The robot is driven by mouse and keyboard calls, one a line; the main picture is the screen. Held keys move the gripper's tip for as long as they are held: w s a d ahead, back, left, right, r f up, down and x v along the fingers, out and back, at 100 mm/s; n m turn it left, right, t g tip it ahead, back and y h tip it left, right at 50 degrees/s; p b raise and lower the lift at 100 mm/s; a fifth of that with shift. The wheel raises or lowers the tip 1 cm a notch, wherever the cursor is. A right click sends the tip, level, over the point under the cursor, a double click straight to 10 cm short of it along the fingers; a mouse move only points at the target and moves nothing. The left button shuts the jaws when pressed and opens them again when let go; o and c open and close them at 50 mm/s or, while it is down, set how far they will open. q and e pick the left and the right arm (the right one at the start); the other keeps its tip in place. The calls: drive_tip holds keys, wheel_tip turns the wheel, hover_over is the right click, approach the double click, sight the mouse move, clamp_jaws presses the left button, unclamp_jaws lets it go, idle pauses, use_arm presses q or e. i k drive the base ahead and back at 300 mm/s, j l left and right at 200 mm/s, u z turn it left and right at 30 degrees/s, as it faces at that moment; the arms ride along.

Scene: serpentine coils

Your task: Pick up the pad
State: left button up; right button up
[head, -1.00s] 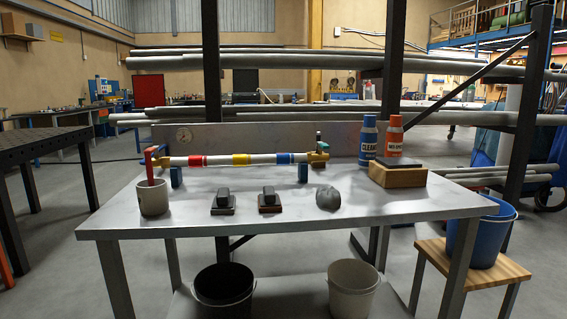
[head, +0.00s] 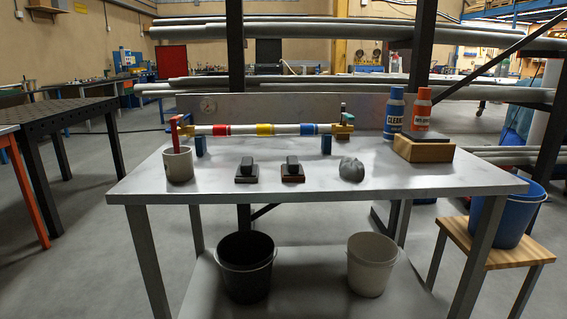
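Two small dark pads with black grips on top sit side by side on the metal table (head: 320,183). The left pad (head: 247,179) has a grey-black base. The right pad (head: 292,178) has a reddish-brown base. Neither of my grippers is in view.
A mug (head: 179,165) with a red-handled tool, a grey lump (head: 352,170) and two bottles, blue (head: 394,113) and red (head: 421,110), stand on the table. A striped pipe (head: 270,129) spans the back. A blue bucket (head: 508,215) stands on a stool.

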sight(292, 171)
drive_tip(key=i+j+u, duration=0.2)
drive_tip(key=i, duration=0.4)
drive_tip(key=i+u, duration=0.25)
drive_tip(key=i, duration=0.35)
drive_tip(key=i+j+z, duration=0.2)
drive_tip(key=j, duration=0.15)
drive_tip(key=k+z, duration=0.25)
drive_tip(key=k, duration=0.2)
drive_tip(key=i+l+u, duration=0.25)
drive_tip(key=l+u, duration=0.2)
drive_tip(key=j, duration=0.1)
